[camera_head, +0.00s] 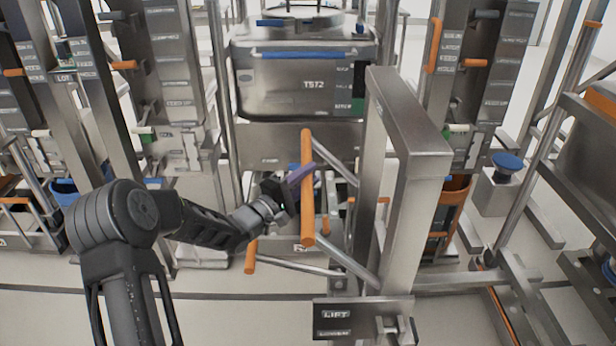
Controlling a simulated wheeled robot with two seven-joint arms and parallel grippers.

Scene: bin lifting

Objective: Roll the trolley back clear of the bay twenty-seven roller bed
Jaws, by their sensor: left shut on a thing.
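The trolley (412,150) is a grey steel lift frame with a tall upright in the middle of the head view. Its front plate (363,318) reads LIFT, with a second word under it. An orange handle bar (308,225) stands nearly upright left of the frame. My left gripper (303,180), with purple fingers, is shut on this orange bar at about mid-height. A second orange grip (251,257) lies lower left and is free. The roller bed is mostly hidden, and I cannot read a bay number. My right gripper is not in view.
Tall steel posts with label panels (172,75) stand left and right of the bin. A blue-topped pedestal (497,190) and an orange-railed frame (600,100) stand at the right. Pale floor (235,318) shows clear at the front left.

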